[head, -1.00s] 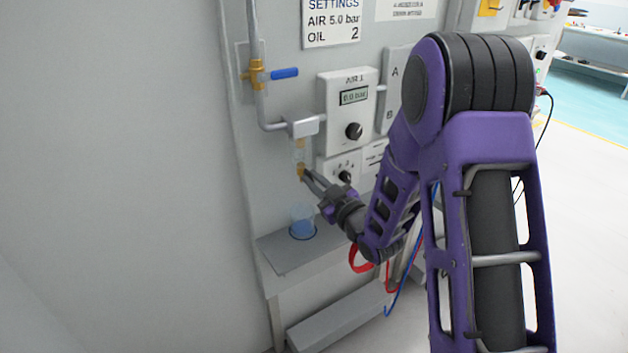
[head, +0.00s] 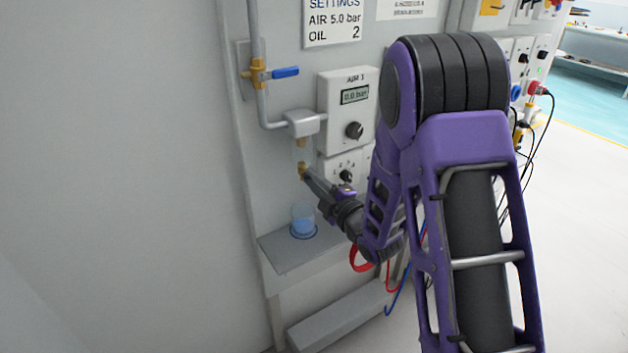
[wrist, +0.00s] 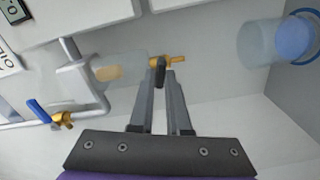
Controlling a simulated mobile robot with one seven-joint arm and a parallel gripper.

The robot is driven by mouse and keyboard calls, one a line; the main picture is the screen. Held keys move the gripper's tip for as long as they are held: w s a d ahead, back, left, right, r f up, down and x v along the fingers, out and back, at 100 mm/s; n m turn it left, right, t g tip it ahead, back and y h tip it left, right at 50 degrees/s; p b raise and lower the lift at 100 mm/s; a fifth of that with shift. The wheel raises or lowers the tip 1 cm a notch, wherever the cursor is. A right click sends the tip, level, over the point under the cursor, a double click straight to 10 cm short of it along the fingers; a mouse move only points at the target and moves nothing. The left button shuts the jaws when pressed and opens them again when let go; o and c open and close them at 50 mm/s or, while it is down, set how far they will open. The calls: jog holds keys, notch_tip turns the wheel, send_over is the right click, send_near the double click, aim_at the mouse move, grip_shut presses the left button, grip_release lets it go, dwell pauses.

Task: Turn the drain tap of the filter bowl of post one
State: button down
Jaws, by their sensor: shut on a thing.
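The clear filter bowl (head: 302,149) of post one hangs under a grey head on the panel. It also shows in the wrist view (wrist: 128,67), lying sideways in the picture with an amber part inside. The brass drain tap (wrist: 173,60) is at the bowl's lower end; in the head view it (head: 303,170) is partly hidden by my fingers. My gripper (wrist: 160,78) is shut on the tap's dark lever (wrist: 159,70), which sits between the two fingertips. In the head view my gripper (head: 308,177) reaches the tap from the lower right.
A clear cup with blue in it (head: 303,223) stands on a grey shelf (head: 284,260) below the tap. A brass valve with a blue handle (head: 285,72) is above left.

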jog(key=shift+f+n, duration=0.1)
jog(key=shift+n, duration=1.5)
jog(key=c, duration=0.9)
grip_release()
jog(key=shift+s, duration=0.1)
jog(key=shift+p+v, duration=4.5)
jog(key=shift+v, duration=4.15)
